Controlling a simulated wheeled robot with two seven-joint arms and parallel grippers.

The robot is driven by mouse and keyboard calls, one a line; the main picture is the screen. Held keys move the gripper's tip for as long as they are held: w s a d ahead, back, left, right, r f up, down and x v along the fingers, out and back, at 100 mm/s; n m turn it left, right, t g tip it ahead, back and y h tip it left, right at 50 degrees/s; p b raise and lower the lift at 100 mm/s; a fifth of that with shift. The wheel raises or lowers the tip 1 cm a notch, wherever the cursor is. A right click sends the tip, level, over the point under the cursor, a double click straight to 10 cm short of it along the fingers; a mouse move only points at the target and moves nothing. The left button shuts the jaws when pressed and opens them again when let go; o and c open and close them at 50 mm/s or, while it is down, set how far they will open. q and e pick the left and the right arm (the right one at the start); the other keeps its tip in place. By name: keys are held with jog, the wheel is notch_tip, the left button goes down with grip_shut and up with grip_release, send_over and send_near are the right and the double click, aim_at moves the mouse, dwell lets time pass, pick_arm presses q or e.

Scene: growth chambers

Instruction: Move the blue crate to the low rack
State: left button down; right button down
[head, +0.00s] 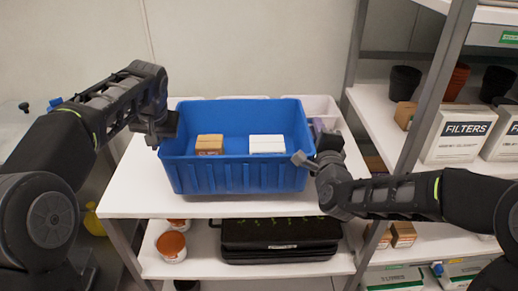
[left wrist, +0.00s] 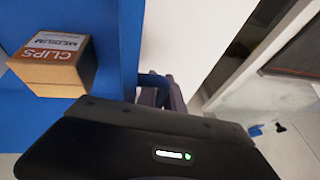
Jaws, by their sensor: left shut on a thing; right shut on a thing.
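The blue crate (head: 240,181) is level in the middle of the head view, with a small brown box (head: 209,144) and a white box (head: 267,144) inside. It is over the top shelf of a low white rack (head: 125,194); I cannot tell whether it rests there or hangs just above. My left gripper (head: 165,132) is shut on the crate's left side, and my right gripper (head: 310,162) on its right side. In the left wrist view the crate's blue wall (left wrist: 130,45) meets the left gripper (left wrist: 162,90), and the brown box (left wrist: 55,65) reads "CLIPS".
A pale bin (head: 322,108) stands behind the crate's right corner. A black tray (head: 280,236) and white tubs with orange lids (head: 171,246) are on the lower shelf. A tall shelf unit at right holds dark pots (head: 404,82) and a "FILTERS" box (head: 457,135). Bare shelf shows left of the crate.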

pick_arm(q)
jog(key=shift+d, duration=0.3)
pick_arm(e)
jog(key=shift+d+r, duration=0.1)
jog(key=shift+d, duration=0.15)
pick_arm(q)
jog(key=shift+r, duration=0.15)
pick_arm(e)
jog(key=shift+r, duration=0.1)
pick_arm(q)
jog(key=shift+r+p, duration=0.7)
jog(key=shift+p, duration=0.1)
pick_arm(e)
jog(key=shift+r, duration=0.7)
pick_arm(q)
jog(key=shift+f, duration=0.2)
pick_arm(e)
jog(key=shift+f, duration=0.2)
